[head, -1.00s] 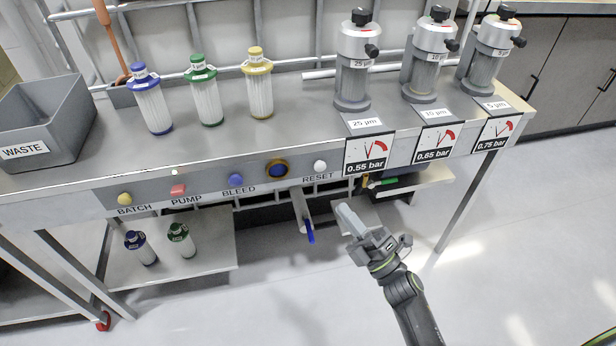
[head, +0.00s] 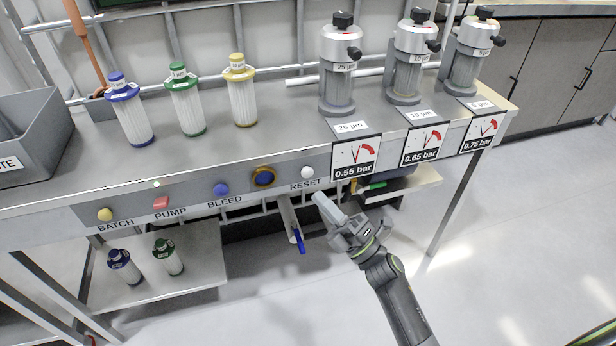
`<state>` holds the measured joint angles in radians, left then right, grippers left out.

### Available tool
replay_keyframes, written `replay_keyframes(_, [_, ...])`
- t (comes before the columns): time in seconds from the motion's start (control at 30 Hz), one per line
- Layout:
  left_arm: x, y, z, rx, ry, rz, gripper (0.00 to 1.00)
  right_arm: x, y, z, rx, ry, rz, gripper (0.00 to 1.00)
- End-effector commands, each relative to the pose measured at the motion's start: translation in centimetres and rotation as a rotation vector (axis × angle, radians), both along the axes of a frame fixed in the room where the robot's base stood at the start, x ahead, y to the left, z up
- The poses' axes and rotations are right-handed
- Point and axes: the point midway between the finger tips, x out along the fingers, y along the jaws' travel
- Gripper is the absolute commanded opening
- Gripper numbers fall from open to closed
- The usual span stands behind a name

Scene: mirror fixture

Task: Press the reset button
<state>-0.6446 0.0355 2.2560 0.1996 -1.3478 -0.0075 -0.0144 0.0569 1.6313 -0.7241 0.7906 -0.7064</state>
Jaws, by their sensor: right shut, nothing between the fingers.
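My right gripper (head: 318,197) is shut and empty. Its pale fingertips point up and left, just below the button in the picture. A small gap shows between tips and button, and I cannot tell the depth between them. My left gripper is not in view.
The same panel (head: 190,203) carries the yellow batch knob (head: 104,215), red pump button (head: 161,203), blue bleed knob (head: 221,189) and a blue knob in a yellow ring (head: 263,177). A drain pipe with a blue handle (head: 300,241) hangs left of my gripper.

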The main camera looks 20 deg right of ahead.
Motion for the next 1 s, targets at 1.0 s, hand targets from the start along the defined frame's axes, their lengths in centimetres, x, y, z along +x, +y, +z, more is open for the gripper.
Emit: replay_keyframes(1.0, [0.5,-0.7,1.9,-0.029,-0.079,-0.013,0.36,4.3,0.1,0.0,0.001,0.002,0.000,0.00])
